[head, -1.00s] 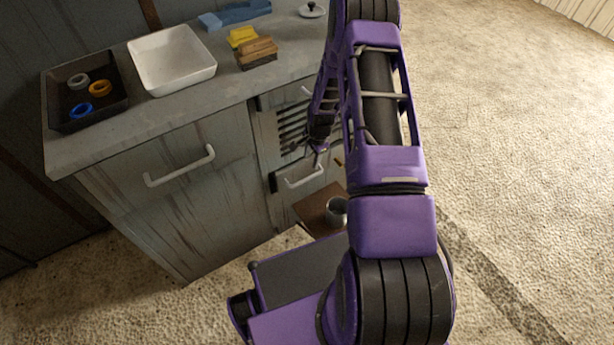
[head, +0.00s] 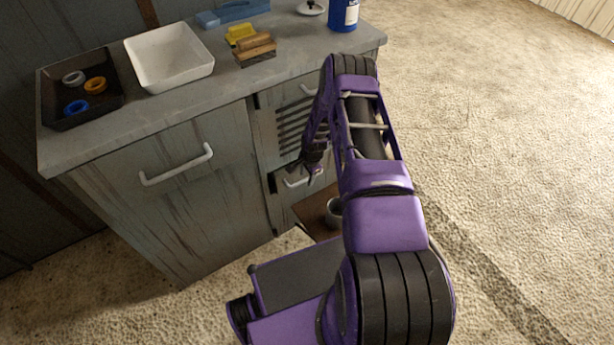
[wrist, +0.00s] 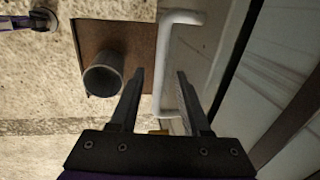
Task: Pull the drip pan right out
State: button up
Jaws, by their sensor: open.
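The drip pan front (head: 284,190) is a narrow grey panel low on the cabinet, under a slatted grille, with a white bar handle (head: 291,183). In the wrist view the handle (wrist: 167,62) runs lengthwise between the two dark fingers. My gripper (head: 314,178) is in front of the pan's handle, partly covering it in the head view. It also shows in the wrist view (wrist: 160,76), open, with a gap visible on both sides of the bar. The pan appears closed in the cabinet; its inside is hidden.
A brown board (head: 312,208) with a metal cup (head: 334,212) sits low below the pan, close to my gripper. The counter (head: 200,105) holds a black tray (head: 48,115), a white basin (head: 170,82), brushes and a blue bottle (head: 343,14). Floor at right is clear.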

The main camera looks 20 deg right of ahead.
grip_shut()
dwell(1.3)
